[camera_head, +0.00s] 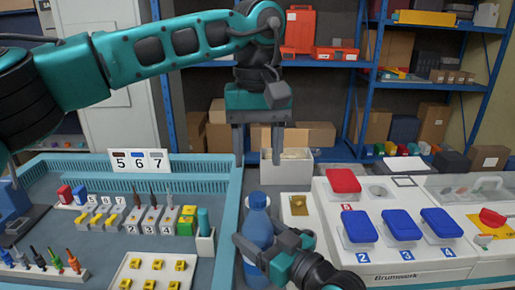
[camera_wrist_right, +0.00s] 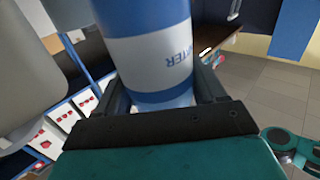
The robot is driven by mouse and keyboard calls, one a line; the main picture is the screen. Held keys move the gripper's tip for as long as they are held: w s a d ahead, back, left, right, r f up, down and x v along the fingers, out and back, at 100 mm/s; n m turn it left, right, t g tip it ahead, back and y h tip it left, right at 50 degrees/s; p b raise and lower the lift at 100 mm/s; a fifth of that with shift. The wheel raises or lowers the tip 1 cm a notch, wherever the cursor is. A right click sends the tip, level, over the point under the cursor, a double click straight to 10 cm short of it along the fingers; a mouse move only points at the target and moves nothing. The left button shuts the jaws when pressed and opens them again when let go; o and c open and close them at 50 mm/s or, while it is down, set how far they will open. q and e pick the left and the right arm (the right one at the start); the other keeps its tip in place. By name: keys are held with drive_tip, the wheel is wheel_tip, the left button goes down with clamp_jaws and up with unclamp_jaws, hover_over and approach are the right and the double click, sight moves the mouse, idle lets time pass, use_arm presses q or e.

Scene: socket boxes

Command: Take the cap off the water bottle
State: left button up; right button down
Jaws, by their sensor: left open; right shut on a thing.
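The blue water bottle (camera_head: 257,228) stands upright at the front centre, with its blue cap (camera_head: 258,199) on top. My right gripper (camera_head: 262,252) is shut around the bottle's body, below the cap. In the right wrist view the bottle (camera_wrist_right: 155,50) sits between the fingers, its white label with upside-down letters showing; the cap is out of that view. My left gripper (camera_head: 258,158) points down above the cap, open and empty, with a clear gap between its fingertips and the cap.
A teal workbench (camera_head: 200,167) with sockets and tools lies to the left. A white panel (camera_head: 385,262) with blue and red lidded boxes lies to the right. A white bin (camera_head: 286,176) stands behind the bottle. Blue shelves (camera_head: 353,100) with boxes fill the back.

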sight(257, 195)
use_arm(q)
drive_tip(key=shift+f+m, duration=0.15)
drive_tip(key=shift+m, duration=0.35)
wheel_tip(257, 195, down, 8)
drive_tip(key=shift+r, duration=0.15)
